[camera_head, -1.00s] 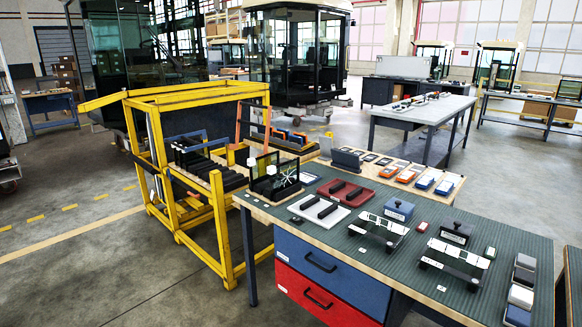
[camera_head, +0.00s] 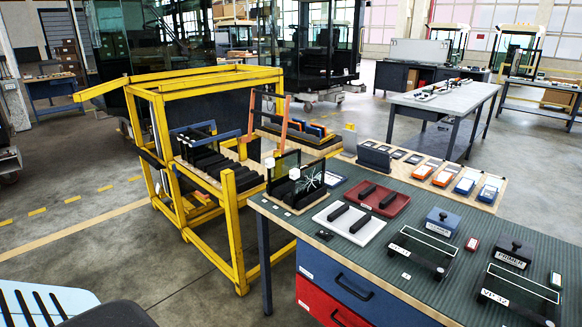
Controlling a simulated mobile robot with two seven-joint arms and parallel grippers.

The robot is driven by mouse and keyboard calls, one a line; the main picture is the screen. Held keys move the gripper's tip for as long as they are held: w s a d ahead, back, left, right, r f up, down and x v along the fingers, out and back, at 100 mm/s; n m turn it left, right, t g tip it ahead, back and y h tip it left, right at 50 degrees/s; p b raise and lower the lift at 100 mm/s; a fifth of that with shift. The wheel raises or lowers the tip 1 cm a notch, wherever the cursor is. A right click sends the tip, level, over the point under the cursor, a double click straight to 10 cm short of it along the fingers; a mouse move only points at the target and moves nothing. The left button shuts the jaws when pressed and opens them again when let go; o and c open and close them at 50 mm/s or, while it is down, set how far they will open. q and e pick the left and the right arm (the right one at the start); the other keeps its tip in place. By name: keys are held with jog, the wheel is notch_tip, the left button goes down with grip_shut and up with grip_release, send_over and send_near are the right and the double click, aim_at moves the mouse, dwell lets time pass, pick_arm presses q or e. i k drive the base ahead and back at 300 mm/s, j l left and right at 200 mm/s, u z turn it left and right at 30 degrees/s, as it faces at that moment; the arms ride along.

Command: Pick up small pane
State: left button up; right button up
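Several panes are in view, and I cannot tell which one is the small pane. Two upright dark see-through panes stand in a black slotted rack (camera_head: 296,188) at the table's left end; the right one (camera_head: 311,175) bears a white star-shaped crack mark. Two flat clear panes with pale outlines, one left (camera_head: 426,243) and one right (camera_head: 522,283), lie over dark stands on the table. Neither of my gripper fingers shows in the view, and no gripper is seen touching a pane.
The green-topped table (camera_head: 350,265) also carries a white tray (camera_head: 350,234), a red tray (camera_head: 387,206) and primer blocks (camera_head: 441,221). A yellow trolley frame (camera_head: 232,225) stands close to its left end. Floor (camera_head: 90,250) left of the trolley is open.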

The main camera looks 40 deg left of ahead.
aim_at(279, 169)
jog(key=i+j, duration=0.15)
jog(key=j, duration=0.2)
jog(key=i+j, duration=0.15)
jog(key=j, duration=0.25)
jog(key=i+j+z, duration=0.1)
jog(key=j, duration=0.25)
jog(key=i+j, duration=0.25)
jog(key=j, duration=0.15)
jog(key=i+j, duration=0.15)
jog(key=j, duration=0.25)
jog(key=i+j+z, duration=0.1)
jog(key=j, duration=0.3)
jog(key=i+j, duration=0.15)
jog(key=j, duration=0.2)
